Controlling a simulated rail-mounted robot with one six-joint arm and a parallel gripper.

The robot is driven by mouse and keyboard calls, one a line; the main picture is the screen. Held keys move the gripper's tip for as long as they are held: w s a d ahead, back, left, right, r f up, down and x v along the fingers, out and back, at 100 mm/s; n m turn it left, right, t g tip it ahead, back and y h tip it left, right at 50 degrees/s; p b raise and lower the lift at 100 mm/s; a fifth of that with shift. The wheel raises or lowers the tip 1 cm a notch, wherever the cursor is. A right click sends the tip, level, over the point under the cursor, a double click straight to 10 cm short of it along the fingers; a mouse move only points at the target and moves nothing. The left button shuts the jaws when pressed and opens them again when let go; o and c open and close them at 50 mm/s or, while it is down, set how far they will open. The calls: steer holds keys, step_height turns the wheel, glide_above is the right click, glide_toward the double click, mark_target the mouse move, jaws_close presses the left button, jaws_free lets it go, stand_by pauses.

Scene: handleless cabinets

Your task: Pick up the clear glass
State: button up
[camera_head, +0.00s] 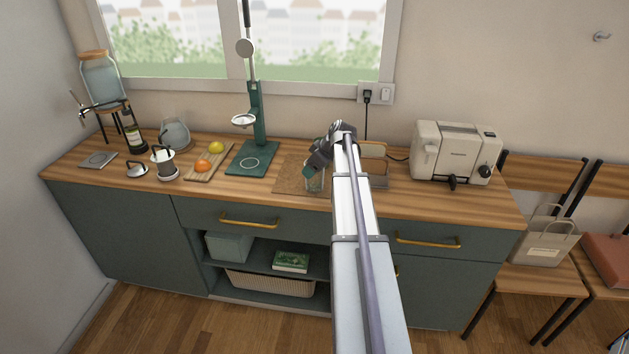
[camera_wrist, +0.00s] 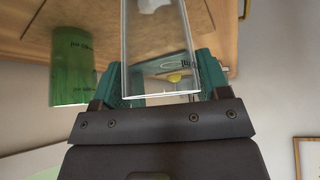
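The clear glass (camera_head: 315,181) stands upright on or just above the brown mat on the counter, under the end of my arm. In the wrist view, where the scene appears upside down, the clear glass (camera_wrist: 160,60) fills the middle, its rim close to my gripper's body. My gripper (camera_wrist: 163,78) has its two teal fingers apart, one on each side of the glass near the rim. I cannot tell whether they press on it. In the head view my gripper (camera_head: 316,166) partly hides the glass.
A green translucent cylinder (camera_wrist: 72,66) stands beside the glass in the wrist view. A teal stand (camera_head: 252,157) and a board with fruit (camera_head: 207,167) lie left of the mat (camera_head: 288,182). A cream toaster-like appliance (camera_head: 455,150) stands at right.

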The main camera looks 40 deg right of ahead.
steer(key=c, duration=0.8)
